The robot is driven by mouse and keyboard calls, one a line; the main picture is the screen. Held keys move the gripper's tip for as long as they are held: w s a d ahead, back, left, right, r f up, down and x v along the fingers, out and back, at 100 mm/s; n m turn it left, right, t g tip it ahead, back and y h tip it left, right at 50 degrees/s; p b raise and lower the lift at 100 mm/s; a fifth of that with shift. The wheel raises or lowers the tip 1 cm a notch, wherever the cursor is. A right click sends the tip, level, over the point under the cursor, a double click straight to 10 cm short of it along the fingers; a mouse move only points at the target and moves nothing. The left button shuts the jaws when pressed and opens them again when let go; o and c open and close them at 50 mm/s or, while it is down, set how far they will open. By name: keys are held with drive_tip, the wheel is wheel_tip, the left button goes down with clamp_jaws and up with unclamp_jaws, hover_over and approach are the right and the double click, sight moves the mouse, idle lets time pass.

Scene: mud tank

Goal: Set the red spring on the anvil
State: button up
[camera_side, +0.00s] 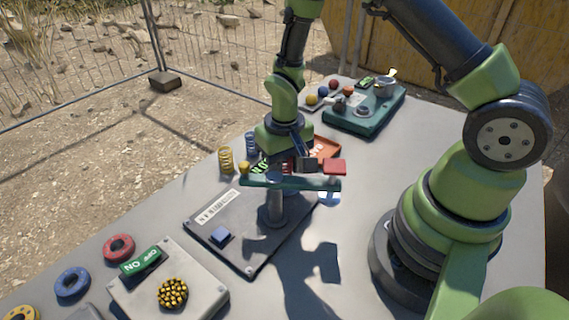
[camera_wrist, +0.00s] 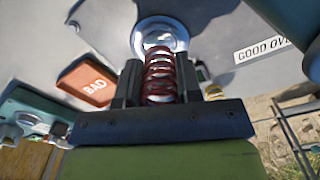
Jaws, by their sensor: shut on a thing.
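The red spring (camera_wrist: 160,75) stands out between the two dark fingers of my gripper (camera_wrist: 158,85) in the wrist view. The fingers are shut on its sides. A shiny round metal disc, which looks like the anvil (camera_wrist: 160,27), lies beyond the far end of the spring and is partly covered by it. I cannot tell whether spring and disc touch. In the side view my gripper (camera_side: 290,160) is low over the bench, behind a teal bar on a post (camera_side: 273,205). The spring is largely hidden there.
An orange tray marked BAD (camera_wrist: 88,80) is left of the spring. A yellow spring (camera_side: 225,160) stands left of my gripper in the side view. A dark plate (camera_side: 245,255) carries the post and a blue button (camera_side: 221,236). A teal device (camera_side: 365,118) stands behind.

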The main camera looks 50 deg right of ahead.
drive_tip(key=shift+f, duration=0.65)
drive_tip(key=o, duration=1.4)
drive_tip(key=shift+r, duration=0.1)
drive_tip(key=shift+r, duration=3.7)
